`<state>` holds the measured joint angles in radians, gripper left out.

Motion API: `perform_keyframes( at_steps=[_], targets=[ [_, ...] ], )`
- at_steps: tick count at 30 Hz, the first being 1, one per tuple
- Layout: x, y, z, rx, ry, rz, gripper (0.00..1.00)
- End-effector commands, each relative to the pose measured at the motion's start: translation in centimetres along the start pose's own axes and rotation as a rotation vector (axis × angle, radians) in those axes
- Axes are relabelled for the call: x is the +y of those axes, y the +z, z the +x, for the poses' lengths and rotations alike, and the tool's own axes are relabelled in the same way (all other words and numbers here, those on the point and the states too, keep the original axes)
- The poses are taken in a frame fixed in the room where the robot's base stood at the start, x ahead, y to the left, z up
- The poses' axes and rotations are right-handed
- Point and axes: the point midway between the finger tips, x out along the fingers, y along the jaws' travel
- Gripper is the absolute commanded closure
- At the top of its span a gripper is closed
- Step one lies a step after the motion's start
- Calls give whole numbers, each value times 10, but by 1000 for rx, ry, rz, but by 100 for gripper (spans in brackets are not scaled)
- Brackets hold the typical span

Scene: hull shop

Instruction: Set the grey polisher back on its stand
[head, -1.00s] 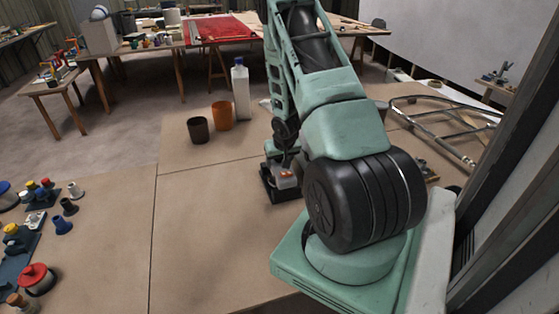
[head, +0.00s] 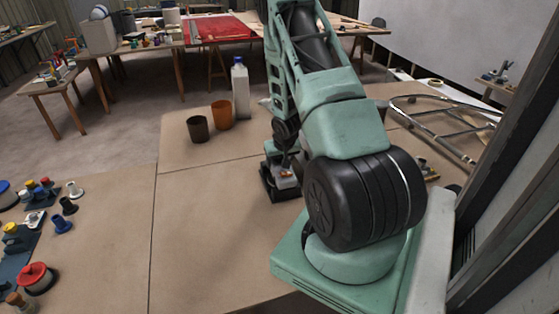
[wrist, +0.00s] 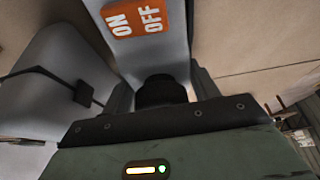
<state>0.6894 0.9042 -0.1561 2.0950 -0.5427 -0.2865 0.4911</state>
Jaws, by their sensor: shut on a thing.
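The grey polisher (head: 287,181) shows in the head view just below my gripper (head: 281,163), partly hidden by my arm. In the wrist view the polisher (wrist: 160,48) is a grey body with an orange ON/OFF label. My gripper (wrist: 161,92) is shut on a dark part of it, and the exact contact is partly hidden. A black tray-like base (head: 268,190), which looks like the stand, is around or under the polisher in the head view. I cannot tell whether the polisher touches it.
A dark cup (head: 198,130), an orange cup (head: 222,115) and a white bottle (head: 240,88) stand behind on the brown bench (head: 215,220). A metal tube frame (head: 440,125) lies at right. Small coloured parts (head: 40,190) are at left. The bench's middle is clear.

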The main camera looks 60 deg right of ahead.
Motion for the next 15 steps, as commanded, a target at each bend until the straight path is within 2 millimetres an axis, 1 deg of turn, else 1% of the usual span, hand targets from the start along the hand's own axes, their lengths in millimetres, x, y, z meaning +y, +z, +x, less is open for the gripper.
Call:
perform_keyframes(
  at_steps=[11, 12, 15],
  targets=[
    [0, 1, 6, 3, 0, 0, 69],
    [0, 1, 5, 3, 0, 0, 32],
    [0, 1, 5, 3, 0, 0, 31]
  ],
)
